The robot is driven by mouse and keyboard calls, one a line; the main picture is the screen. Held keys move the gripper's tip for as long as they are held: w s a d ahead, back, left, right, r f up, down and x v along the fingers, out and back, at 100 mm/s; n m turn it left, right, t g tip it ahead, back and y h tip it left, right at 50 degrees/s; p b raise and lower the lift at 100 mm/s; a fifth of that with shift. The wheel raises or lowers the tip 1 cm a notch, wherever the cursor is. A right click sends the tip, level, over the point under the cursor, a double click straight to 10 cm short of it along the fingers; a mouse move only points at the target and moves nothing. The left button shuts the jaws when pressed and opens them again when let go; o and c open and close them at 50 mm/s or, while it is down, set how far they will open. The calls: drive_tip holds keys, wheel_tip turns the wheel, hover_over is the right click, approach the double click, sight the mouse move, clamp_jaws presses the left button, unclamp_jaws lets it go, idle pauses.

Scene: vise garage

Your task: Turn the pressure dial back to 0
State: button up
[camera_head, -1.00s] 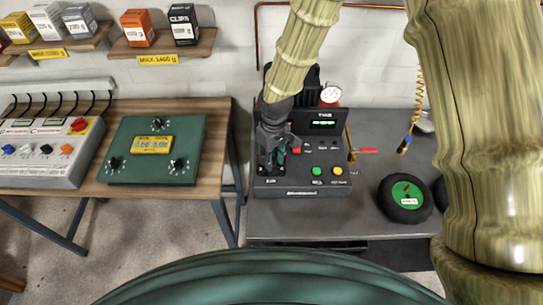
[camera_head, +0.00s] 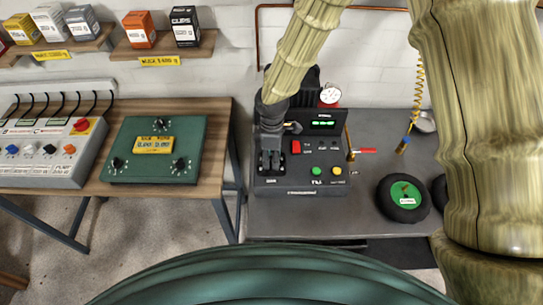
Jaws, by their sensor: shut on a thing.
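The black machine (camera_head: 320,187) stands on the grey bench, with a small green-lit display (camera_head: 323,124) and coloured buttons on its sloped front. My gripper (camera_head: 270,164) is at the left part of that front, pointing down at the panel. It is shut on the pressure dial, which its fingers hide, so the dial's pointer and scale cannot be read. The display's digits are too small to read. A round white gauge (camera_head: 330,95) stands behind the machine; its needle is too small to read.
A green control box (camera_head: 128,149) with black knobs and a grey switch panel (camera_head: 35,173) sit on the wooden table at left. A red-handled valve (camera_head: 364,151) is right of the machine. A black wheel with a green hub (camera_head: 404,197) lies on the bench's right.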

drive_tip(key=shift+n, duration=0.3)
idle(0.4)
drive_tip(key=o, duration=1)
drive_tip(key=shift+r, duration=0.1)
drive_tip(key=r, duration=1.1)
drive_tip(key=shift+w+r, duration=0.4)
drive_tip(key=shift+d, duration=0.1)
